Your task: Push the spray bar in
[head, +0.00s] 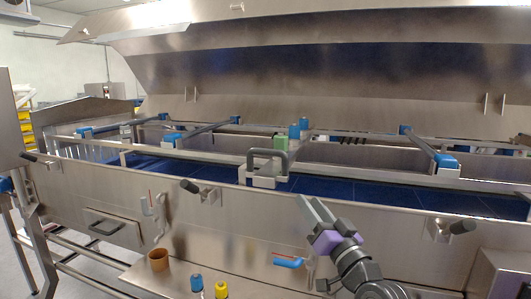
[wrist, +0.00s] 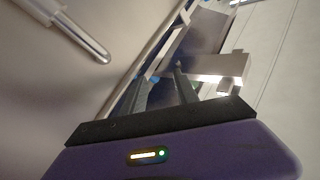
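I take the spray bar to be the part with the dark U-shaped handle (head: 283,165) and pale block (head: 262,182) on the tunnel's near rail, but I cannot be sure. The handle faces me, above the front wall. My gripper (head: 304,203), with a purple body, is in front of the wall, below and right of the handle, and looks apart from it. In the wrist view the purple body fills the bottom, and a pale grey block (wrist: 205,68) shows beyond the dark fingers.
The raised steel hood (head: 320,75) hangs behind. Blue belt (head: 390,192) runs under the rails. Black-knobbed latches (head: 205,193) jut from the front wall. A brown cup (head: 158,260) and blue and yellow bottles (head: 221,289) stand on a lower shelf. A blue-handled tool (head: 288,262) hangs near my arm.

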